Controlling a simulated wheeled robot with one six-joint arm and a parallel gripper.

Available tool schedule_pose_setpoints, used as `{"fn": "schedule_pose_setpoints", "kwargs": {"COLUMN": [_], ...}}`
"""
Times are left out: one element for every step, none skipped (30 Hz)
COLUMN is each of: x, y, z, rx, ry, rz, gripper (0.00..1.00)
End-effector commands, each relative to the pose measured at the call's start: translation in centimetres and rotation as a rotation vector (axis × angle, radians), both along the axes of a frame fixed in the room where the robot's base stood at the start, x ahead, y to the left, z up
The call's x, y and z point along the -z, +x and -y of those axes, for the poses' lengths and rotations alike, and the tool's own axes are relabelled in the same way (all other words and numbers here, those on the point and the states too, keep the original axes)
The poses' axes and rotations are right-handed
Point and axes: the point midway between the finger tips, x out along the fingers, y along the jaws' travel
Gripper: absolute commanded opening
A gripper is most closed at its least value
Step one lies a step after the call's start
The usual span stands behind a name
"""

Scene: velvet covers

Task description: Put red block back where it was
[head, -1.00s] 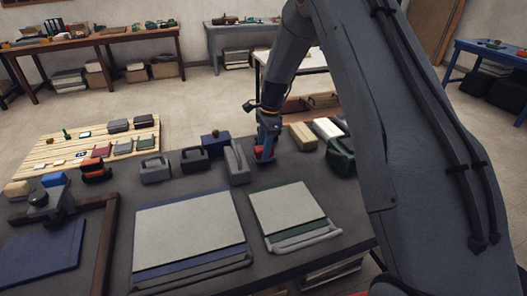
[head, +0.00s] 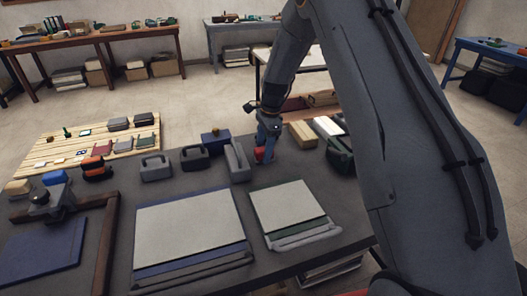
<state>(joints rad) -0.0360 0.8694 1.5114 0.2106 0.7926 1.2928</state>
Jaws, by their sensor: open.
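A small red block (head: 263,156) is at the far side of the dark work table (head: 185,186), just right of a grey upright block (head: 238,164). My gripper (head: 266,148) is open and points down right at the red block. Its fingers are small and partly hidden in this view, so I cannot tell whether they are around the block or just above it. The block appears to be on or very near the table top.
Two pale velvet-covered boards (head: 189,227) (head: 283,210) lie in front. A dark blue box (head: 216,142), a tan block (head: 303,134) and a dark green case (head: 341,158) stand nearby. A wooden slatted board (head: 60,152) with small items is at left.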

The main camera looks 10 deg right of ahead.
Motion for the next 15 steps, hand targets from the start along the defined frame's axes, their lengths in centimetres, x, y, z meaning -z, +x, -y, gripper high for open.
{"fn": "schedule_pose_setpoints", "kwargs": {"x": [-0.7,-1.0,-1.7,-2.3,-2.8,-3.7,-4.3,-4.9,-5.7,-6.4,-7.0,-7.7,-8.2,-8.7,-9.3], "y": [0.2,0.2,0.2,0.2,0.3,0.3,0.3,0.3,0.3,0.4,0.4,0.4,0.4,0.4,0.4], "z": [0.1,0.2,0.3,0.4,0.5,0.6,0.7,0.8,0.9,1.0,1.1,1.2,1.3,1.3,1.4], "rx": [0.001,0.001,0.001,0.001,0.001,0.001,0.001,0.0,0.0,0.0,0.0,0.0,0.0,0.0,0.001], "ry": [0.001,0.0,0.0,0.0,0.0,0.0,0.0,0.0,0.0,0.0,-0.001,0.0,0.0,0.0,0.0], "rz": [0.004,0.005,0.006,0.005,0.005,0.006,0.005,0.006,0.005,0.005,0.006,0.004,0.005,0.005,0.004], "gripper": [0.54,0.54,0.54,0.54,0.54,0.54,0.54,0.54,0.54,0.54,0.54,0.54,0.54,0.54,0.54]}}
